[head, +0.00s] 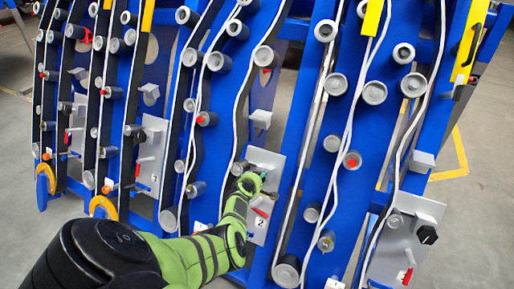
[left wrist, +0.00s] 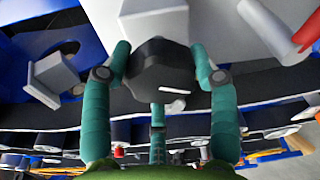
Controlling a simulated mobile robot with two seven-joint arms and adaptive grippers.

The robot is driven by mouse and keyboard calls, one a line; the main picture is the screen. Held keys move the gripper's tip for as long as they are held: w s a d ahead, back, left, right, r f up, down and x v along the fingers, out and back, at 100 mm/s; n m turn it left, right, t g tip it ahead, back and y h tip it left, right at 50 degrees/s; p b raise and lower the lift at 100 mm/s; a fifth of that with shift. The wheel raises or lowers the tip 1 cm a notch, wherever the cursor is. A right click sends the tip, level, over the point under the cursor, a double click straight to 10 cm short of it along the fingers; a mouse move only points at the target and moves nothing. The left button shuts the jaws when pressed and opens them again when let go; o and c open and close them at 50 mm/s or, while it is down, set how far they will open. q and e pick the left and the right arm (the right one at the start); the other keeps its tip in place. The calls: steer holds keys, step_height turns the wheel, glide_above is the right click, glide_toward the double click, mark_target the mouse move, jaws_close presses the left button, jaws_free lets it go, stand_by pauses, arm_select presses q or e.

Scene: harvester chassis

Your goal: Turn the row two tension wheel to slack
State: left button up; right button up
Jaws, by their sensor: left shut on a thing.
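My left gripper (head: 250,183) reaches in from the left to the grey plate labelled 2 (head: 264,164) on the blue frame. In the left wrist view its teal fingers (left wrist: 161,56) are closed around a black faceted wheel (left wrist: 165,78), the row two tension wheel. A short white mark shows on the wheel's face. In the head view the gripper mostly hides this wheel. A red-tipped lever (head: 260,212) sits below it on the same plate, and shows at the upper right in the left wrist view (left wrist: 306,36). My right gripper is in neither view.
Blue uprights carry several grey rollers with white and black belts. Another plate (head: 390,262) at the right has a black wheel (head: 427,235) and a red lever (head: 404,277). A further plate (head: 152,152) stands left. Grey floor (head: 485,190) is clear at far right.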

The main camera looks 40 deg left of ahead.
arm_select(q)
steer(key=shift+s+a+n, duration=0.25)
steer(key=shift+a+n, duration=0.1)
steer(key=shift+n, duration=0.35)
steer(key=shift+s+f, duration=0.1)
steer(key=shift+f, duration=0.1)
steer(key=o, duration=1.1)
steer(key=shift+f, duration=0.1)
steer(key=shift+d+r, duration=0.2)
steer(key=shift+d, duration=0.05)
steer(key=shift+d+r, duration=0.2)
steer(key=shift+r, duration=0.05)
steer(key=v, duration=0.6)
steer(key=shift+s+a+r, duration=0.1)
steer(key=shift+s+r, duration=0.05)
steer(key=shift+s, duration=0.3)
